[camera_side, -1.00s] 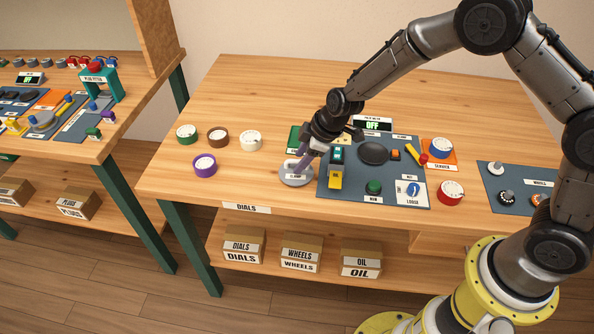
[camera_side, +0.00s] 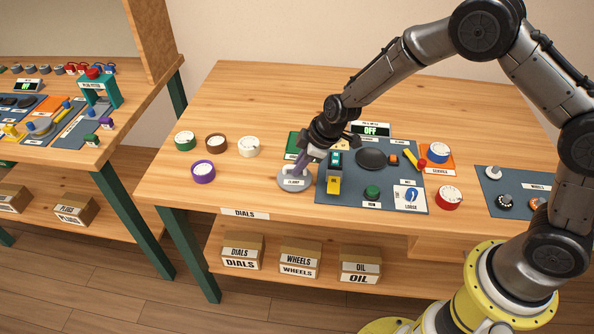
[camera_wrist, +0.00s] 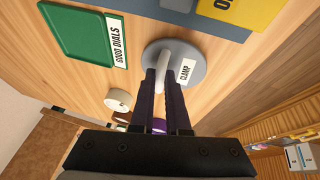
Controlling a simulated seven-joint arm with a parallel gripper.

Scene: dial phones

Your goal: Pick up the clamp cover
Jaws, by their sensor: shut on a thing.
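The clamp cover (camera_side: 290,186) is a flat grey disc with a pale handle and a white "CLAMP" label. It is at the table's front, left of the dark blue panel. In the wrist view the cover (camera_wrist: 204,57) shows at top centre, its white handle between my fingers. My gripper (camera_side: 301,164) is over it, pointing down, its dark purple fingers shut on the handle. In the wrist view my gripper (camera_wrist: 163,82) reaches up to the handle. The disc appears to rest on or just above the wood; I cannot tell which.
The dark blue panel (camera_side: 340,204) with a yellow-and-green part is close to the right. A green tray (camera_wrist: 75,35) marked "GOOD DIALS" lies behind the cover. A purple dial (camera_side: 203,171) and several others stand to the left. Bare wood lies between.

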